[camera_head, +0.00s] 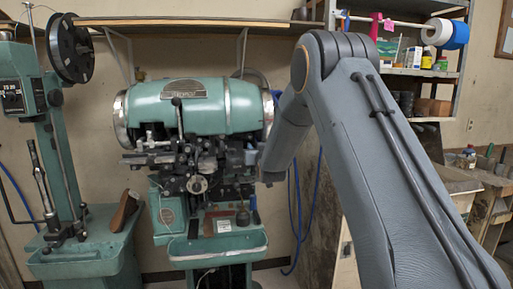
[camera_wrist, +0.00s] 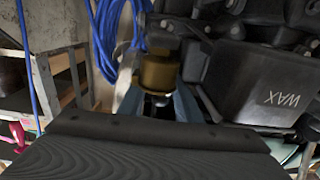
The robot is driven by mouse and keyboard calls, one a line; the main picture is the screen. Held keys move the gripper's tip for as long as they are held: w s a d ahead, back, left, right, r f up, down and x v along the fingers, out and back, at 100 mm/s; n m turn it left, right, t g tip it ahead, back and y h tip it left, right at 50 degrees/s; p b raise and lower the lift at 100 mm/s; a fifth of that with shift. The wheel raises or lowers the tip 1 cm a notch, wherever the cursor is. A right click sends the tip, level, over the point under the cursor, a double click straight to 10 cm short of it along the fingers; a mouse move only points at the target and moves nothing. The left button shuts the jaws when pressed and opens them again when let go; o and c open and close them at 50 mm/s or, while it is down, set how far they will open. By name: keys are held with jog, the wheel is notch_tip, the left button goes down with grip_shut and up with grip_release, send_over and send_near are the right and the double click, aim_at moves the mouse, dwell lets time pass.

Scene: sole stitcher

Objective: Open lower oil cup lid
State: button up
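A brass-coloured cup (camera_wrist: 160,72), apparently the lower oil cup, shows in the upper middle of the wrist view. My gripper (camera_wrist: 160,104) shows below it in that view, with blue-grey fingers spread to either side and a dark gap between them. The cup lies just beyond the fingertips; I cannot tell whether they touch it. I cannot make out the lid's edge or whether it is open. In the head view my arm reaches the right side of the green stitching machine (camera_head: 190,105), and the gripper and cup are hidden or too small to tell.
A dark box marked WAX (camera_wrist: 272,92) is close on the right of the wrist view. In the head view a green post machine (camera_head: 55,150) stands left and a workbench (camera_head: 440,180) right.

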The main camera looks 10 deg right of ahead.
jog(key=shift+c, duration=0.3)
grip_shut()
jog(key=shift+d+m+b, duration=0.1)
jog(key=shift+m+b, duration=0.2)
jog(key=shift+b, duration=0.1)
jog(key=m+b, duration=0.3)
jog(key=shift+d+r+m, duration=0.3)
jog(key=shift+d+r, duration=0.05)
jog(key=shift+d, duration=0.05)
jog(key=shift+d+r+m+b, duration=0.1)
jog(key=shift+d+m+b, duration=0.55)
jog(key=shift+m+b, duration=1.1)
jog(key=shift+d+f+m+b, duration=0.1)
jog(key=shift+d+m+b, duration=0.6)
jog(key=shift+m, duration=1.95)
jog(key=shift+d+r+m+b, duration=0.1)
jog(key=shift+d+m+b, duration=0.5)
jog(key=shift+m+b, duration=1.15)
jog(key=shift+m+p, duration=0.5)
jog(key=shift+m, duration=0.05)
